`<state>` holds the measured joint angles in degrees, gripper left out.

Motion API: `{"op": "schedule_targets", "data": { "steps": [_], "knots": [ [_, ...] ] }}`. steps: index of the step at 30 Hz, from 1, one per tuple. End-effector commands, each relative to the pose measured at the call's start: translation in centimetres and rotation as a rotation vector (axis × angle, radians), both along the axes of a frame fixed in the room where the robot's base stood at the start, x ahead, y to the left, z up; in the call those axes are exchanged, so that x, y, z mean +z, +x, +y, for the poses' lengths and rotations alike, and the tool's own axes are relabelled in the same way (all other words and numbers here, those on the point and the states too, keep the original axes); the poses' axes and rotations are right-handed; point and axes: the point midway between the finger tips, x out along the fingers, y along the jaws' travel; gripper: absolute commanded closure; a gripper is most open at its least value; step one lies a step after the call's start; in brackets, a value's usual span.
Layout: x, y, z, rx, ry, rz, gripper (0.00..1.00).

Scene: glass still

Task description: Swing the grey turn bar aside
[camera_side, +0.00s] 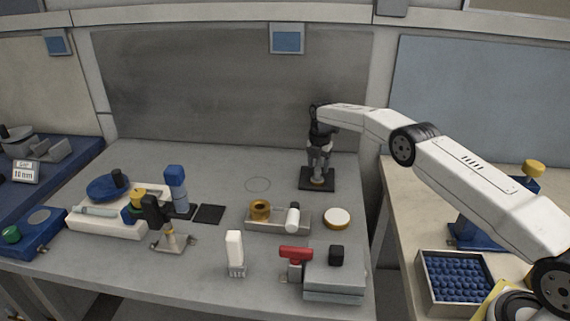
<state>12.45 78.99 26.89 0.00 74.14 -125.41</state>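My gripper (318,160) points down at the back right of the grey table, just above a small dark square plate (327,186). A small brown round piece shows on the plate under the fingers. The fingers are small and dark here, and I cannot tell whether they are apart or hold anything. I cannot single out the grey turn bar with certainty; it may be hidden at the gripper.
A grey holder (270,222) with a brass ring and white cylinder stands mid-table, beside a white-topped disc (337,218). A white upright block (235,252), black clamp (158,222) and blue bottle (176,188) stand further left. The table's back middle is clear.

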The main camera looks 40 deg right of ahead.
Motion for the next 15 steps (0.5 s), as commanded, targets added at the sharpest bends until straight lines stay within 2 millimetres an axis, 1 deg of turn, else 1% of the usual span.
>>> {"op": "schedule_targets", "data": {
  "steps": [9,15],
  "knots": [
    [0.09,0.01,-0.01,0.000,0.000,0.000,0.39],
    [0.91,0.04,-0.02,0.000,-0.001,-0.001,0.39]
  ]
}}
